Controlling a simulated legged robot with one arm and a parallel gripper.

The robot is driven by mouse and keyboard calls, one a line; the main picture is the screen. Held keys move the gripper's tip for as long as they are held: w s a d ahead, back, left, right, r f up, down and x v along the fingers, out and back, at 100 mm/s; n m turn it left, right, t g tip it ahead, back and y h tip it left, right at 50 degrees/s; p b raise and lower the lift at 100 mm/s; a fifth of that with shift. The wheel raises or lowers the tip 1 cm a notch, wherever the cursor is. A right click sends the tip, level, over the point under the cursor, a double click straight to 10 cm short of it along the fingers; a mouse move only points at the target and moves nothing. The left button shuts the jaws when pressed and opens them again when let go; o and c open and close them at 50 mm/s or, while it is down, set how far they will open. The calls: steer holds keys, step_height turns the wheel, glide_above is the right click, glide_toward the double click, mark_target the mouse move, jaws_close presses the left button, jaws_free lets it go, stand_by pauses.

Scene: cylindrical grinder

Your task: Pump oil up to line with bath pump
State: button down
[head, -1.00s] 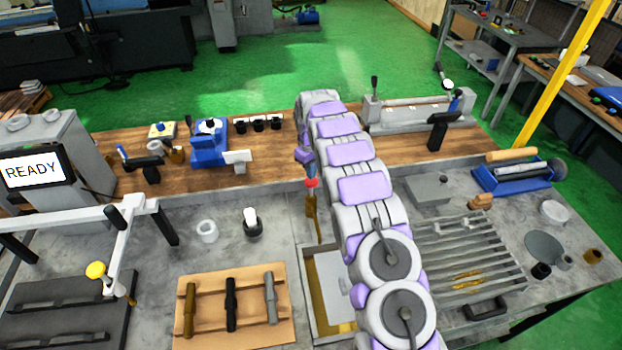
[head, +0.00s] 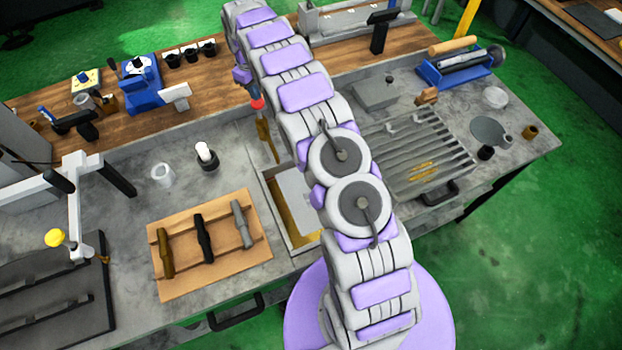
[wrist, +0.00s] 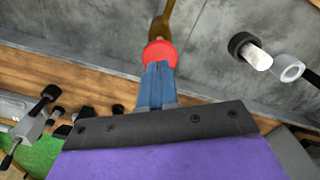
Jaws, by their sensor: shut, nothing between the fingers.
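A brass-coloured lever (head: 264,138) with a red knob (head: 257,104) stands upright on the grey bench, just behind a rectangular oil bath (head: 264,192). It looks like the bath pump handle. Golden oil (head: 284,212) shows along the bath's left side; a grey plate and my arm hide the rest. My gripper (head: 253,93) is shut with its fingertips at the red knob. In the wrist view, the blue fingers (wrist: 157,80) meet the near side of the red knob (wrist: 160,53), with the lever (wrist: 176,18) beyond. I cannot tell whether they touch. I can make out no level line.
A wooden board (head: 180,285) with several tool bars lies left of the bath. A black-and-white bottle (head: 207,158) and a white ring (head: 162,175) stand behind it. A slatted grey rack (head: 412,150) is at right. A wooden shelf with tools runs along the back.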

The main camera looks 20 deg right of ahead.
mark_target(257, 103)
steer(key=shift+f, duration=0.2)
stand_by(0.3)
steer(key=shift+f+b, duration=0.45)
steer(key=shift+f, duration=2.1)
steer(key=shift+r, duration=0.15)
steer(key=shift+r+p, duration=0.4)
steer(key=shift+r, duration=2.2)
steer(key=shift+f, duration=0.25)
steer(key=shift+f+b, duration=0.5)
steer(key=shift+f, duration=2)
steer(key=shift+r, duration=0.1)
steer(key=shift+r+p, duration=0.4)
steer(key=shift+r, duration=2.2)
